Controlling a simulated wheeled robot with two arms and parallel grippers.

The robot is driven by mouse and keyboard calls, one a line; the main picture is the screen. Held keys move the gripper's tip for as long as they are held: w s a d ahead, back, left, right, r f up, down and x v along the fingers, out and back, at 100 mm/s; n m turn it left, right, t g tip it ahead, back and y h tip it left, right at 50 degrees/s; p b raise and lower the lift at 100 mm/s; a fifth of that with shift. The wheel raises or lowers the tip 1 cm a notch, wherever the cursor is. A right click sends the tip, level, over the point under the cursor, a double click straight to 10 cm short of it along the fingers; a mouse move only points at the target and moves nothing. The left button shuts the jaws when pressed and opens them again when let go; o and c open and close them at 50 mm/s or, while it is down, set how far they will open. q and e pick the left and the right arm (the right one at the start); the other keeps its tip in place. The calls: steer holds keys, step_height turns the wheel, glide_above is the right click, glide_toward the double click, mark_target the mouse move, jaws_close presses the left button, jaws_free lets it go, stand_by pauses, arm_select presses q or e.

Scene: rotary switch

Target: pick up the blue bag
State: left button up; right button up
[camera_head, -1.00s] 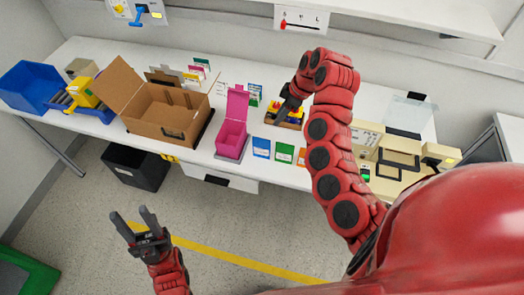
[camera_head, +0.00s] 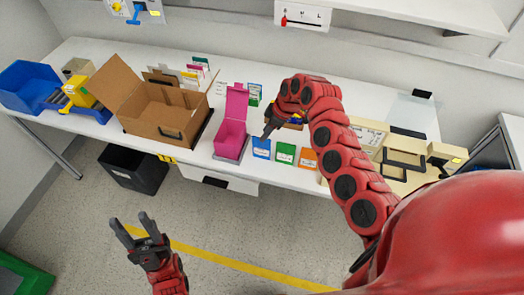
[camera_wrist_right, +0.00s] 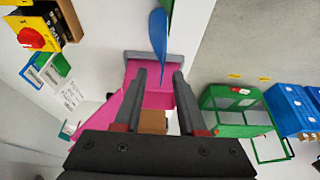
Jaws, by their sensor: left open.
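The blue bag (camera_head: 262,148) stands near the front edge of the white table, left of a green bag (camera_head: 285,153) and an orange bag (camera_head: 306,158). My right gripper (camera_head: 268,133) is just above and behind the blue bag's top. In the right wrist view the gripper (camera_wrist_right: 159,73) is open, and the blue bag (camera_wrist_right: 158,38) shows edge-on, lined up with the gap between the fingertips. Whether they touch it I cannot tell. My left gripper (camera_head: 131,219) is open and empty over the floor, away from the table.
A pink open box (camera_head: 231,137) stands close on the left of the blue bag. A cardboard box (camera_head: 165,118) is further left, a blue bin (camera_head: 28,87) at the far left. Beige devices (camera_head: 405,150) stand to the right. A wall shelf runs behind.

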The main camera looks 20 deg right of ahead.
mark_target(260, 145)
steer(key=shift+a+f+b, duration=0.2)
steer(key=shift+f+b, duration=0.15)
steer(key=shift+f, duration=0.35)
steer(key=shift+a+f+p, duration=0.15)
steer(key=shift+a+p, duration=0.1)
steer(key=shift+p, duration=0.1)
steer(key=p+x, duration=0.1)
steer(key=x, duration=0.1)
steer(key=shift+w+a+f, duration=0.15)
steer(key=shift+f, duration=0.55)
steer(key=shift+w, duration=0.1)
jaws_close()
